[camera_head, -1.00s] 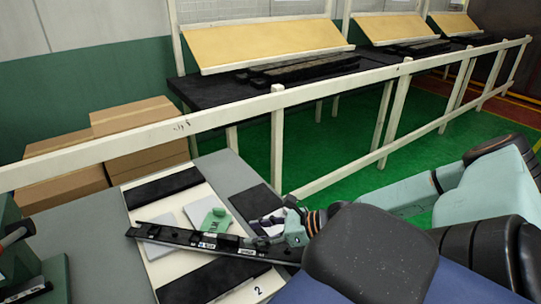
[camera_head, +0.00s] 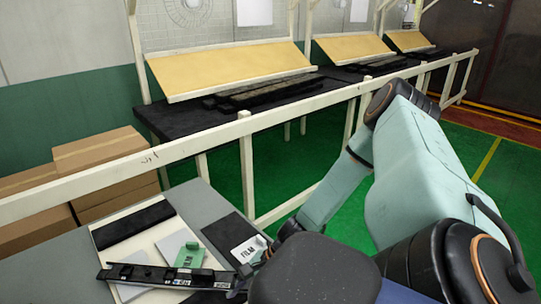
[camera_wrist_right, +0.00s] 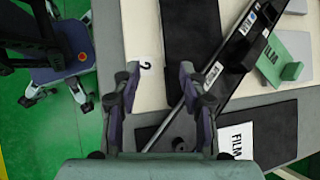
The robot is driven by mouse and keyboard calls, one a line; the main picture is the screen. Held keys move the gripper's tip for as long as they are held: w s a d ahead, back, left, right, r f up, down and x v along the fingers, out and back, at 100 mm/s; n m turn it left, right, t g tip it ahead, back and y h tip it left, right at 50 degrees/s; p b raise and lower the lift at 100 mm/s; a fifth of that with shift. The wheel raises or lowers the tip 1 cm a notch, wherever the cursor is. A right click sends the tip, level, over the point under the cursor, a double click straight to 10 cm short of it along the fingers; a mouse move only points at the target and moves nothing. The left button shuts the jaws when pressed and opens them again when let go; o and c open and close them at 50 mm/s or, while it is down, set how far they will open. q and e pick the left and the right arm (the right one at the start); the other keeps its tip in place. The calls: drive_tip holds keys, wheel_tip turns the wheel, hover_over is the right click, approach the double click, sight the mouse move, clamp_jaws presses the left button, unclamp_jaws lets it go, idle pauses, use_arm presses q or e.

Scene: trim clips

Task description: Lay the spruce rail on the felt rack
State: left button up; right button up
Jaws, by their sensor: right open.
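The rail is a long black bar (camera_head: 165,276) with small pale labels. It lies across the felt rack, a white board (camera_head: 178,228) with black strips (camera_head: 131,223). A green piece (camera_head: 189,256) marked FILM is beside the rail. In the right wrist view the rail (camera_wrist_right: 232,52) runs diagonally, its near end at my right gripper (camera_wrist_right: 158,95). That gripper is open, its fingers over the rack's edge by the mark 2; I cannot tell whether it touches the rail. In the head view it is mostly hidden behind my arm. My left gripper is not in view.
A white FILM card (camera_head: 248,250) lies on a dark mat (camera_head: 229,232) right of the rack. A white railing (camera_head: 215,133) stands behind the grey table (camera_head: 200,203). Cardboard boxes (camera_head: 100,150) are at left. Black benches with tan sloped boards (camera_head: 230,70) stand beyond.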

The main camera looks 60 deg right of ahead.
drive_tip(key=s+a+f+n+g+h, duration=0.1)
drive_tip(key=s+a+n+g+h, duration=0.1)
drive_tip(key=s+a+n, duration=0.3)
drive_tip(key=s+a+f+n+g+h, duration=0.2)
drive_tip(key=s+a+n+h, duration=0.2)
drive_tip(key=s+n, duration=0.7)
drive_tip(key=a+n, duration=0.1)
drive_tip(key=n, duration=0.4)
drive_tip(key=shift+w+a, duration=0.1)
drive_tip(key=shift+w, duration=0.05)
drive_tip(key=shift+w+a, duration=0.1)
